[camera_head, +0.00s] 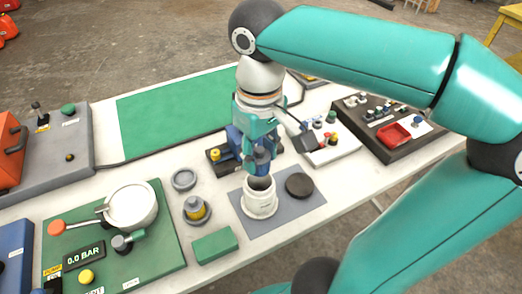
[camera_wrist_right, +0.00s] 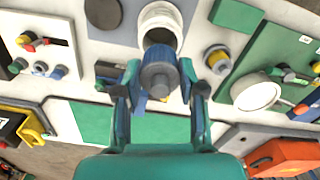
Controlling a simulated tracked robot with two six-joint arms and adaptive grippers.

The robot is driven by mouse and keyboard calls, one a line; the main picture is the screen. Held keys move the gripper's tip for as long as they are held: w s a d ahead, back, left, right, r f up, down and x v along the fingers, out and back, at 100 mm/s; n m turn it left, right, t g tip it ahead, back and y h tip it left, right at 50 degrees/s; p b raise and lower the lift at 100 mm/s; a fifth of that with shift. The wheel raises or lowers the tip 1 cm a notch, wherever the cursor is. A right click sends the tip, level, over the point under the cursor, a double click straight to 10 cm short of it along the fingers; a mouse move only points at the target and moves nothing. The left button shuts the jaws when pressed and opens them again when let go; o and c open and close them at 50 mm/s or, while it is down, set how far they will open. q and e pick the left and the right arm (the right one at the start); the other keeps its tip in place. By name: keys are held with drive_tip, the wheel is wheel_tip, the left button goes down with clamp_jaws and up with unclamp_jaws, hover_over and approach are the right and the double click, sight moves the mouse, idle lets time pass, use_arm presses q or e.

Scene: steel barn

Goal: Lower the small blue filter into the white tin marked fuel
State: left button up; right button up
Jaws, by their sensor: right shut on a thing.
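The white tin (camera_head: 260,205) stands upright on a grey mat, its dark mouth open. Its marking is too small to read. It also shows at the top of the right wrist view (camera_wrist_right: 160,16). My right gripper (camera_head: 258,158) points down over the tin, shut on the small blue filter (camera_head: 260,182). The filter's lower end is at the tin's mouth in the head view; I cannot tell whether it is inside. In the right wrist view the filter's grey top (camera_wrist_right: 158,76) sits between the fingers, overlapping the near edge of the mouth. My left gripper is not in view.
A black round lid (camera_head: 300,186) lies right of the tin. A yellow-topped piece in a round holder (camera_head: 196,212) and a green block (camera_head: 214,246) stand left. A pump board (camera_head: 160,246) and a dark board with a red tray (camera_head: 395,134) flank the area.

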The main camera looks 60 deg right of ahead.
sight(260, 175)
drive_tip(key=shift+f+b, duration=2.55)
drive_tip(key=shift+f, duration=0.7)
drive_tip(key=shift+o, duration=0.2)
drive_tip(key=shift+s+a+f+b, duration=0.2)
drive_tip(key=shift+s+f+b, duration=0.05)
drive_tip(key=shift+f+b, duration=0.45)
drive_tip(key=shift+w+d+f, duration=0.1)
drive_tip(key=shift+w+f, duration=0.1)
drive_tip(key=shift+f, duration=0.05)
clamp_jaws()
drive_tip(key=shift+r, duration=0.1)
drive_tip(key=o, duration=1.1)
unclamp_jaws()
drive_tip(key=shift+d, duration=0.15)
drive_tip(key=shift+c, duration=0.2)
drive_tip(key=o, duration=0.3)
drive_tip(key=shift+r, duration=0.1)
drive_tip(key=shift+o, duration=0.2)
